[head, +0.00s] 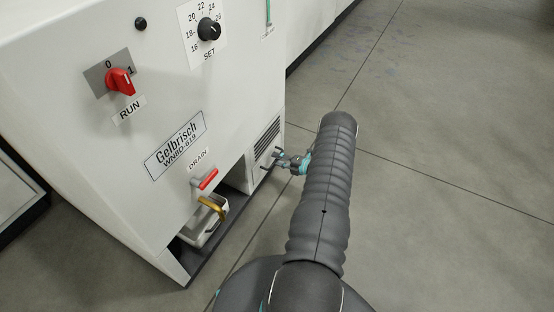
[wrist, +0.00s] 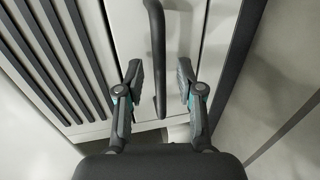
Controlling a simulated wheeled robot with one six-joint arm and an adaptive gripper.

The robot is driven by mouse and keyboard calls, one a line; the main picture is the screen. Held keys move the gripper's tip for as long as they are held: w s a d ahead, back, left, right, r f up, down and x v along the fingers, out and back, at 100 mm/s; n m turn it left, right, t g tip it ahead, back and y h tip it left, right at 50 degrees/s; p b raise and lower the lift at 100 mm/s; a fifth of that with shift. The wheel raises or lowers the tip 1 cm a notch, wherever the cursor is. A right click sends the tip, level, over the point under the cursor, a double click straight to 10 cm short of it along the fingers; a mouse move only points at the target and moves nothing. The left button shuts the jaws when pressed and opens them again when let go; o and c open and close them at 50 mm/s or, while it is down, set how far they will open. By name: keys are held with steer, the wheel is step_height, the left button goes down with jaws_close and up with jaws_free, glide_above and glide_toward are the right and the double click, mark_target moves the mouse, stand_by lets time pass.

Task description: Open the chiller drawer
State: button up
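The chiller (head: 130,190) is a white cabinet at the left of the head view. Its pale drawer front (head: 259,174) is low on the right-hand side face, by a vent grille. In the wrist view the drawer front (wrist: 186,35) carries a long dark bar handle (wrist: 156,50), upright in the picture. My gripper (wrist: 160,78) is open, with one finger on each side of the handle and a gap showing on both sides. In the head view my gripper (head: 283,160) is beside the drawer front, and my arm hides part of the floor behind it.
A red-handled drain tap (head: 208,179) with a brass spout sits over a small tray (head: 205,228) on the chiller's front. A red run switch (head: 120,81) and a black set dial (head: 209,29) are above. Grey floor (head: 440,150) to the right is clear.

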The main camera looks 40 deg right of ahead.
steer(key=shift+w+a+f, duration=0.1)
steer(key=shift+w+a, duration=0.1)
steer(key=shift+w, duration=0.25)
jaws_close()
